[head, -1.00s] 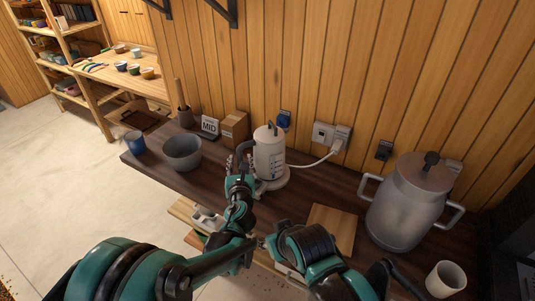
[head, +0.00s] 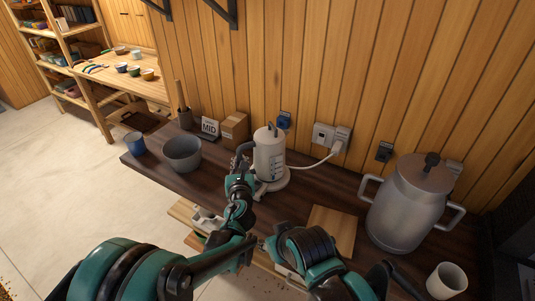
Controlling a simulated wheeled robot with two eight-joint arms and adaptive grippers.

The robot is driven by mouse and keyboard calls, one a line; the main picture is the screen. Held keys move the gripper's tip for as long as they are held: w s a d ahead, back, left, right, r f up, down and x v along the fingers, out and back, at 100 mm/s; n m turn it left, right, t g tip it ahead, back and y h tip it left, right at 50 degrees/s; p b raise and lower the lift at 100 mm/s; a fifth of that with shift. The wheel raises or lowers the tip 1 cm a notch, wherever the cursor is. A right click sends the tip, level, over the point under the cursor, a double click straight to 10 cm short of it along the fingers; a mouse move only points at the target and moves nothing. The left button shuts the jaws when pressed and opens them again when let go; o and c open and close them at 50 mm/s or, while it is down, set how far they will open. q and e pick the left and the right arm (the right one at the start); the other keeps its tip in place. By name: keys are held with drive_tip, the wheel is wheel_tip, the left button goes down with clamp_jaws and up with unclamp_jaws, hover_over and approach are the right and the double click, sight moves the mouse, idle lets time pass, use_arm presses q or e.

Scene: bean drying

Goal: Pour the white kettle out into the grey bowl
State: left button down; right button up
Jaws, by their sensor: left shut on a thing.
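The white kettle (head: 268,157) stands upright on its round white base (head: 276,184) near the middle of the dark counter, with a dark handle on its left side. My left gripper (head: 243,163) is at the kettle's handle and shut on it; its fingers are partly hidden by my own wrist. The grey bowl (head: 182,154) sits on the counter to the left of the kettle, apart from it. My right arm shows at the bottom, but its gripper cannot be made out.
A blue cup (head: 135,143) stands left of the bowl. A MID sign (head: 210,128) and a cardboard box (head: 235,128) stand behind. A cord runs from the base to a wall socket (head: 332,137). A large metal can (head: 405,205), wooden board (head: 333,228) and white cup (head: 446,280) are at right.

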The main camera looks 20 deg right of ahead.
sight(239, 153)
use_arm(q)
drive_tip(key=shift+r, duration=0.1)
drive_tip(key=shift+r+p, duration=1.55)
drive_tip(key=shift+r, duration=0.9)
drive_tip(key=shift+f, duration=0.15)
